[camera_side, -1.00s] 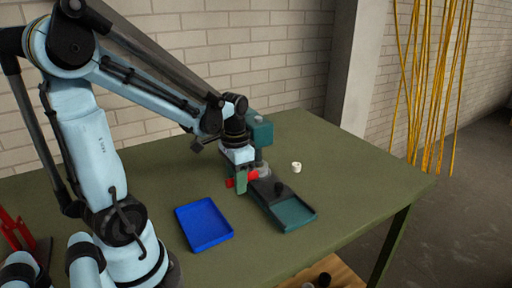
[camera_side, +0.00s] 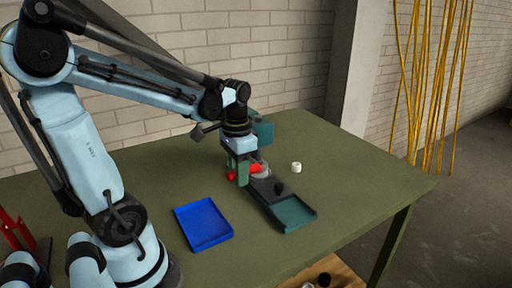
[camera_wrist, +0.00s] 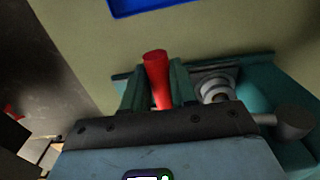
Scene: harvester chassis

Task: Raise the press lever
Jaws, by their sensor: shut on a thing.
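The teal press (camera_side: 263,132) stands near the back of the table, with a dark base (camera_side: 262,190) in front of it. My gripper (camera_side: 243,172) is at the press and partly hides it in the side view. Its teal fingers are shut on the red lever handle (camera_side: 256,168), whose ends stick out on both sides of them. In the wrist view the red handle (camera_wrist: 156,68) sits between my two fingers (camera_wrist: 158,88), with the teal press body (camera_wrist: 268,92) to the right. The lever's pivot is hard to make out.
A blue tray (camera_side: 205,243) lies on the green table to the left of the press. A teal tray (camera_side: 292,214) is at the front end of the base. A small white ring-like part (camera_side: 297,167) lies to the right. The table's right side is clear.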

